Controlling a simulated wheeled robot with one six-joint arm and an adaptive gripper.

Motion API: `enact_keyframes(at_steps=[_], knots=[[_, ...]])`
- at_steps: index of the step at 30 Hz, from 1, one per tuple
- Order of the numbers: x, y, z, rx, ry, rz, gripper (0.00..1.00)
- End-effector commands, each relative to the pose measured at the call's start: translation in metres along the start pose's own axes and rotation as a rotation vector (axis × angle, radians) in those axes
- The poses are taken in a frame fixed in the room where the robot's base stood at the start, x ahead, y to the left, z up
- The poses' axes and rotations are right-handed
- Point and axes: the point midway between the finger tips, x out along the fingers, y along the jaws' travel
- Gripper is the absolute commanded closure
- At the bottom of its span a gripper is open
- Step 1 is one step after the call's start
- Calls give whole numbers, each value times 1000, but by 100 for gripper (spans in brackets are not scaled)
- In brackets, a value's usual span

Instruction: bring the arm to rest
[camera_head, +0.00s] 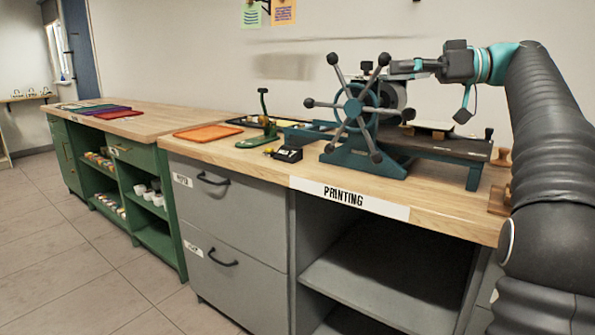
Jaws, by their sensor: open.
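My arm rises along the right edge of the head view and bends left at the top. My gripper (402,69) is at the end of it, above the printing press (362,128), a teal machine with a dark spoked wheel. The gripper points left and looks empty. Its fingers are small here and partly overlap the press behind them, so I cannot tell whether they touch it.
The press stands on a wooden counter (470,210) over grey drawers and open shelves. A green stand (262,130), a small black block (288,155) and an orange tray (208,133) are left of it. A green cabinet (150,185) adjoins. The floor (80,270) at left is clear.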

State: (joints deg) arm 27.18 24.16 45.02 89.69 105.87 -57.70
Motion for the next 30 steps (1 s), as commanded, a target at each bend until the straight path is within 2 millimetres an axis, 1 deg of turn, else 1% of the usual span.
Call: enact_keyframes(at_steps=[1, 5, 8, 11, 14, 15, 17, 18, 20, 21, 23, 24, 25, 26, 27, 29, 30], knots=[[8, -3, 2, 36, -15, 17, 44], [30, -9, 14, 154, -68, 89, 44], [50, -18, 34, 274, -126, 169, 44], [67, -32, 63, 397, -193, 270, 44], [78, -48, 98, 503, -262, 374, 44], [81, -55, 114, 540, -289, 418, 44], [84, -67, 138, 590, -328, 484, 44], [86, -75, 154, 619, -355, 528, 44], [85, -88, 181, 658, -394, 595, 44], [84, -97, 198, 680, -419, 640, 44], [81, -110, 226, 703, -457, 708, 44], [78, -119, 244, 716, -480, 754, 44], [76, -126, 258, 723, -498, 787, 44], [73, -133, 272, 728, -515, 821, 44], [69, -142, 291, 732, -536, 865, 44], [61, -155, 319, 731, -565, 931, 44], [56, -163, 337, 726, -584, 973, 44]])
